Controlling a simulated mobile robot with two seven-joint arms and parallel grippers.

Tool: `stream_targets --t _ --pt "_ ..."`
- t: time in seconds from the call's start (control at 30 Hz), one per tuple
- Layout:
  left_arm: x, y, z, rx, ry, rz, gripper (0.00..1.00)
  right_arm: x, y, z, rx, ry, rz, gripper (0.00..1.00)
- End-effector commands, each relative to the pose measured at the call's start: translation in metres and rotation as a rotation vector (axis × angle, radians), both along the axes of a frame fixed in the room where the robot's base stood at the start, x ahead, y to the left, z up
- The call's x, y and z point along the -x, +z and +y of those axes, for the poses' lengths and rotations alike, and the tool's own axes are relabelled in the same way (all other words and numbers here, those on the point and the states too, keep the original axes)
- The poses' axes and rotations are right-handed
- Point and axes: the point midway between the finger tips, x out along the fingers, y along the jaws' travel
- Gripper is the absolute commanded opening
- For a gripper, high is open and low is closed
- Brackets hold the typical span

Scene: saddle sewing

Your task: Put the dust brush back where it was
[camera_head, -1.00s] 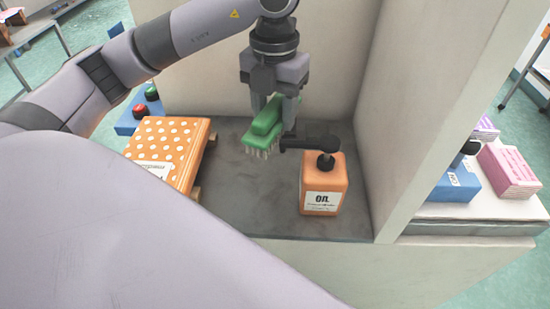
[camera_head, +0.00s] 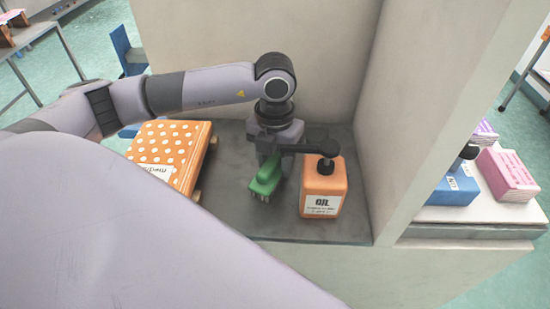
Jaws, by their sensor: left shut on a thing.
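The green dust brush (camera_head: 265,180) with pale bristles is upright, bristles down, at or just above the grey surface (camera_head: 290,229); I cannot tell whether it touches. My left gripper (camera_head: 269,164) is shut on the brush from above, and its fingers are partly hidden behind the brush and the oil bottle's nozzle. The brush is between the orange polka-dot box on the left and the orange oil bottle (camera_head: 322,190) on the right. My right gripper is not in view.
The polka-dot box (camera_head: 168,146) stands on the left of the surface. The oil bottle's black nozzle reaches left, close to my left gripper. A tall pale wall (camera_head: 425,110) bounds the right side. Pink (camera_head: 508,173) and blue (camera_head: 455,188) boxes lie on a shelf beyond it.

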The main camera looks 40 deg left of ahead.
Motion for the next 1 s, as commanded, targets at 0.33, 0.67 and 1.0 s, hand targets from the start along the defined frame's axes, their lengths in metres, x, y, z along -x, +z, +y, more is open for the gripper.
stream_targets --t 0.33,0.67,1.0 --pt "0.0 -0.002 0.0 0.0 0.0 0.0 0.73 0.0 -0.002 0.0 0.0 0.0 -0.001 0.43" --pt "-0.001 0.007 0.0 0.002 0.0 -0.003 0.73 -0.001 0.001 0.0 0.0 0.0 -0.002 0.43" --pt "-0.001 0.077 -0.001 0.002 0.0 -0.005 0.73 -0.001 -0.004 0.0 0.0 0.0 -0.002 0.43"
